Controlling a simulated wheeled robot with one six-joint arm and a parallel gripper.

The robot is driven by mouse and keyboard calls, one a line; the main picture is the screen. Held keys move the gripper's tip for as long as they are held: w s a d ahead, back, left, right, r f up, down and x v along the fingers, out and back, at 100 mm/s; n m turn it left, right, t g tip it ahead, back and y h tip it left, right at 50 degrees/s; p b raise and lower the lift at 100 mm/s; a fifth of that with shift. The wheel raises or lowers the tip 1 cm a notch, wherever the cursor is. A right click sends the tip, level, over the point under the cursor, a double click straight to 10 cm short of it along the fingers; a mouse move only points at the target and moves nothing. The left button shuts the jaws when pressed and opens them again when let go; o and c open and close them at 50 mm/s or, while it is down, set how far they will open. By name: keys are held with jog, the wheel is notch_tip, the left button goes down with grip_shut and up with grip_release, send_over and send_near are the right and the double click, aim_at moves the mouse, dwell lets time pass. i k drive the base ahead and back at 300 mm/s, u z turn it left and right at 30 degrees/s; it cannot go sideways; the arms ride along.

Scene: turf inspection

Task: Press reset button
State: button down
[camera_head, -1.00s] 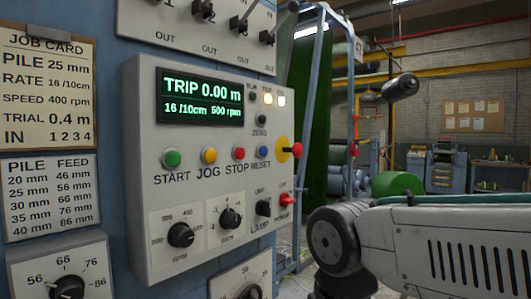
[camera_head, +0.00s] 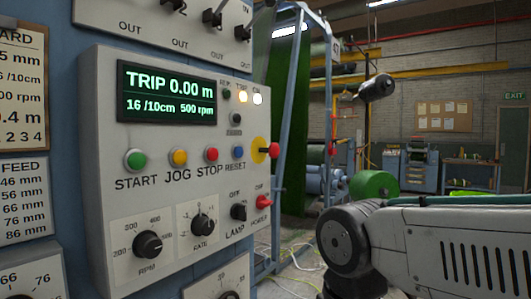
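The reset button (camera_head: 238,152) is a small blue button on the white control panel (camera_head: 88,170), above the label RESET. It is at the right end of a row with the green start button (camera_head: 136,159), the yellow jog button (camera_head: 179,157) and the red stop button (camera_head: 211,154). The display (camera_head: 168,92) reads TRIP 0.00 m, 16 /10cm, 500 rpm. My arm (camera_head: 440,245) reaches in from the right, with its joint right of the panel. My gripper is out of the picture.
A red emergency knob on a yellow plate (camera_head: 258,150) sits right of the reset button. A red power switch (camera_head: 263,202), a lamp switch (camera_head: 238,212) and two dials (camera_head: 148,245) are below. Cables lie on the floor (camera_head: 295,262).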

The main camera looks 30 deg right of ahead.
aim_at(238, 150)
jog(key=z, duration=0.1)
jog(key=k, duration=0.75)
jog(key=u, duration=0.85)
jog(key=i, duration=0.5)
